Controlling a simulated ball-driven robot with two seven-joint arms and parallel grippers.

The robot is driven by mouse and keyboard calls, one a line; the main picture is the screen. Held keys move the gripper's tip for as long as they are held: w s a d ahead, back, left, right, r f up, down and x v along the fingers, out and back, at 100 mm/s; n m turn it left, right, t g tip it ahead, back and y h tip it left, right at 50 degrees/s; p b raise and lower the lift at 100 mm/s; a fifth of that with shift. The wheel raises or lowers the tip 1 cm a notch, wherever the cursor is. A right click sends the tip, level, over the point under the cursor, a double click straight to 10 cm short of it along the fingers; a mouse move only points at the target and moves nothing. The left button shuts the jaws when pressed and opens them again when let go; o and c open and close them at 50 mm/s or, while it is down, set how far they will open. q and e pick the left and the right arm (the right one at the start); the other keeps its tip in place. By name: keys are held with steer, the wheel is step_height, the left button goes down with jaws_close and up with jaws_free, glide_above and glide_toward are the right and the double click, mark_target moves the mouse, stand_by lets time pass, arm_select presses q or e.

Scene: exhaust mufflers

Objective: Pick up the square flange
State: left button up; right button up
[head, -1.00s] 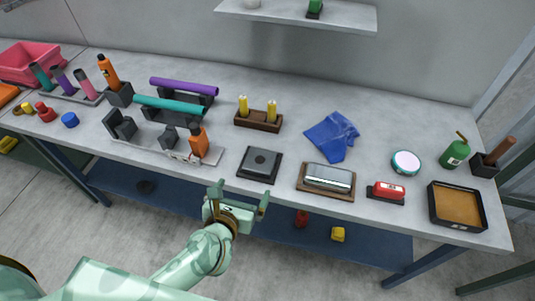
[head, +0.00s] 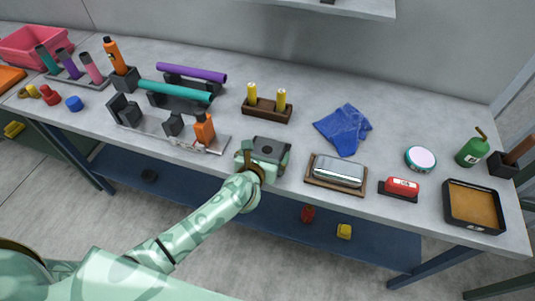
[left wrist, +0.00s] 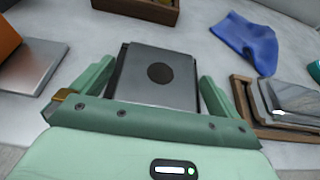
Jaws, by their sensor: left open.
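The square flange (left wrist: 158,90) is a flat grey square plate with a dark round centre. It lies on a dark square base near the table's front edge. In the head view the flange (head: 269,149) is partly covered by my left gripper (head: 265,150). In the left wrist view, my open left gripper (left wrist: 157,85) has one finger on each side of the flange, with small gaps, so it is not gripped. The near edge of the flange is hidden behind the gripper body. My right gripper is not in view.
A silver muffler (head: 338,171) on a wooden tray lies close to the right. An orange block (head: 204,130) on a metal fixture stands to the left. A wooden holder with yellow pieces (head: 267,109) stands behind. A blue cloth (head: 343,129) lies behind right.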

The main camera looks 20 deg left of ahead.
arm_select(q)
steer(key=shift+w, duration=0.15)
steer(key=shift+c, duration=0.3)
steer(key=c, duration=1)
steer(key=shift+r, duration=0.1)
steer(key=shift+c, duration=1.4)
steer(key=shift+r, duration=0.1)
